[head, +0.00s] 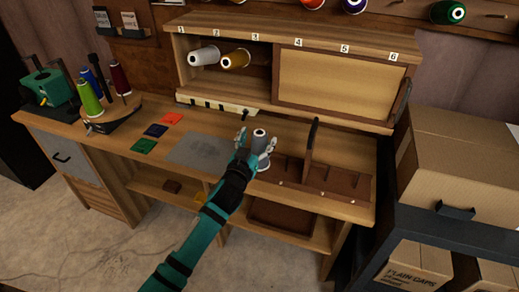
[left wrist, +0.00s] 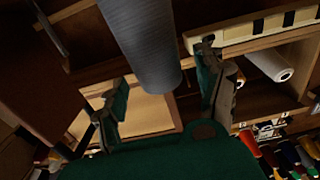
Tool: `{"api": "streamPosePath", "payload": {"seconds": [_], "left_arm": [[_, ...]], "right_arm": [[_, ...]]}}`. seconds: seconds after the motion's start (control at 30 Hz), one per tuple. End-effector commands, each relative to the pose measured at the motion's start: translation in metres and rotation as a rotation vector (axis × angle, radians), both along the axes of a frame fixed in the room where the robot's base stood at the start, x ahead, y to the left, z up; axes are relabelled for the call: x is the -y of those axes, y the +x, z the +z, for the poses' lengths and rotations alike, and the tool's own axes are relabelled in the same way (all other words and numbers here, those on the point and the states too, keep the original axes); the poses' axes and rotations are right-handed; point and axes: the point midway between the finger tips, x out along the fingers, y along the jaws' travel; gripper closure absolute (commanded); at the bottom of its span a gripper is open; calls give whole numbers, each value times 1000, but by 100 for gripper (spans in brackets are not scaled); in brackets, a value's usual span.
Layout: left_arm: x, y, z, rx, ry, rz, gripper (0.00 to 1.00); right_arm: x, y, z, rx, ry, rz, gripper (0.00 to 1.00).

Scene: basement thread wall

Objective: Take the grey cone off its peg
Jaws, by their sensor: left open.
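A grey cone (head: 260,146) stands upright on the bench beside the left end of the brown peg rack (head: 338,179). Its lower part and any peg under it are hidden from me. My left gripper (head: 256,145) is open, with a finger on either side of the cone. In the left wrist view the grey cone (left wrist: 146,42) hangs large between the spread fingers of my left gripper (left wrist: 165,95). I cannot tell whether a finger touches it. A lighter grey cone (head: 204,55) lies on its side in the cubby near number 2. My right gripper is not in view.
A gold cone (head: 236,59) lies beside the lighter one in the cubby. A brown divider (head: 309,150) rises right of my gripper. Left are colored swatches (head: 157,130), a grey mat (head: 201,149) and a spool stand (head: 113,117). Cardboard boxes (head: 460,160) stand right.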

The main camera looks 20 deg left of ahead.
Motion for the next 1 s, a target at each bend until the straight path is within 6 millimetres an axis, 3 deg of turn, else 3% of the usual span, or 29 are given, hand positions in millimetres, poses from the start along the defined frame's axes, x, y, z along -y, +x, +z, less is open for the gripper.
{"api": "streamPosePath", "payload": {"seconds": [0.13,0.4,0.9,1.0], "left_arm": [[1,17,0,-1,1,0,29],[1,20,-1,-1,1,-1,29],[1,20,-1,-1,1,0,93],[1,20,-1,-1,1,0,100]], "right_arm": [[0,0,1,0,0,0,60],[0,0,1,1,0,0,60],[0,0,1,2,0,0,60],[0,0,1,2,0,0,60]]}}
